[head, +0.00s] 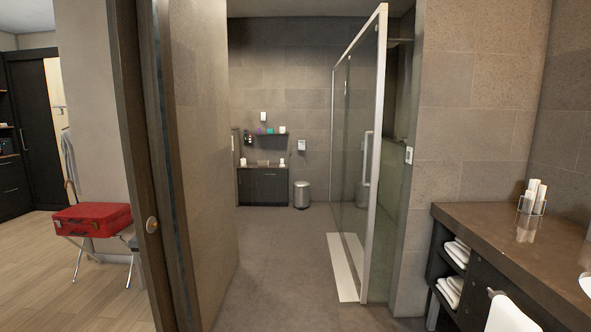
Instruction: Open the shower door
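The shower door (372,225) is a clear glass panel in a pale frame, right of centre in the head view. It is seen at a steep angle, and a vertical pale handle (367,158) is on it near the close edge. I cannot tell for sure whether the door is shut or ajar. A white strip (341,268) lies on the floor along its foot. Neither of my grippers is in view.
A brown counter (480,232) with towels below stands at the right. A wall and a door edge with a round knob (152,225) bound the left. Grey floor (280,265) between is clear. A bin (301,194) stands at the back.

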